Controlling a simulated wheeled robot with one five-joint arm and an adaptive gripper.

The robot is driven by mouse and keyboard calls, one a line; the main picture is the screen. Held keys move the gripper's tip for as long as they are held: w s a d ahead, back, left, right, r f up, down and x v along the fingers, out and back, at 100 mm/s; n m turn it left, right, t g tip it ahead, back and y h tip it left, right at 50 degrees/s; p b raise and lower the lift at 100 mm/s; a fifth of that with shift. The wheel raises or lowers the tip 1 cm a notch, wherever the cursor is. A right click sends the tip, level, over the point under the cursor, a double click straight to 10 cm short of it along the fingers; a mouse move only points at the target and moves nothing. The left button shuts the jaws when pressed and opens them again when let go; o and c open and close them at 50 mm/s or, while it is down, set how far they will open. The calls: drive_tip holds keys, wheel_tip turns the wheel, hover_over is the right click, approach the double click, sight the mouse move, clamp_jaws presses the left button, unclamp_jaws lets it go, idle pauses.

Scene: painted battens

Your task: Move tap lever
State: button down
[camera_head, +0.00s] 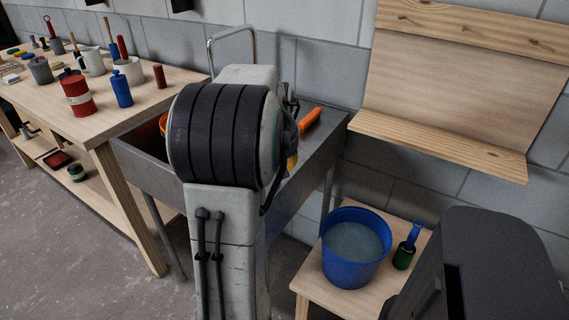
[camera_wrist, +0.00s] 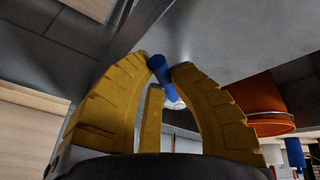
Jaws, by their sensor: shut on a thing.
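In the wrist view a blue lever (camera_wrist: 163,76) with a pale end runs between the yellow fingertips of my gripper (camera_wrist: 166,66). The gripper is shut on the lever near its tips, with the fingers on either side of it. In the head view my arm hides the lever and most of the gripper; only a bit of yellow shows at the arm's right edge. A thin metal tap pipe (camera_head: 210,52) arches up behind my arm.
A grey sink (camera_head: 325,135) stands behind my arm, with an orange item (camera_head: 310,120) at its right. A workbench (camera_head: 130,118) with cups and tools is at left. A blue bucket (camera_head: 352,270) and a green-and-blue bottle (camera_head: 405,250) stand on a low wooden table at right.

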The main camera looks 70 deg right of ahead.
drive_tip(key=shift+d+r, duration=0.15)
drive_tip(key=c, duration=1.1)
unclamp_jaws()
drive_tip(key=v, duration=1.2)
